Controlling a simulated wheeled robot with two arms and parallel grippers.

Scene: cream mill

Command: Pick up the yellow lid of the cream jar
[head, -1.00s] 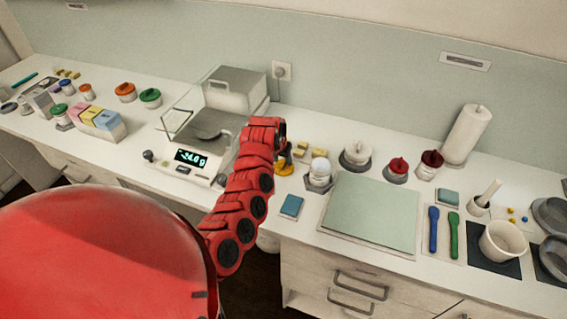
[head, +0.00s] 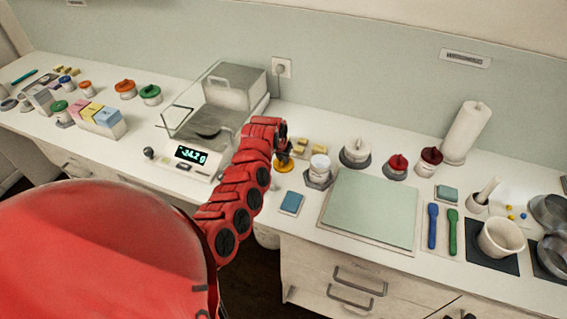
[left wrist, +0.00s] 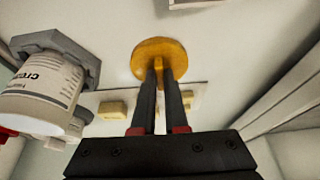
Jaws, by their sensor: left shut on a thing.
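The yellow lid (head: 284,166) is a round disc with an upright knob, just left of the white cream jar (head: 319,168). It also shows in the left wrist view (left wrist: 150,50). My left gripper (head: 284,155) is above the lid, its two dark fingers (left wrist: 158,75) closed on the knob from both sides. The disc is at or very near the white counter; I cannot tell whether it touches. The labelled jar (left wrist: 40,85) stands apart in a grey angular holder (left wrist: 50,42). My right gripper is not in view.
A scale (head: 190,155) stands left of my left arm. A pale green mat (head: 370,210) lies right. Red-lidded jars (head: 397,163) stand behind the mat.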

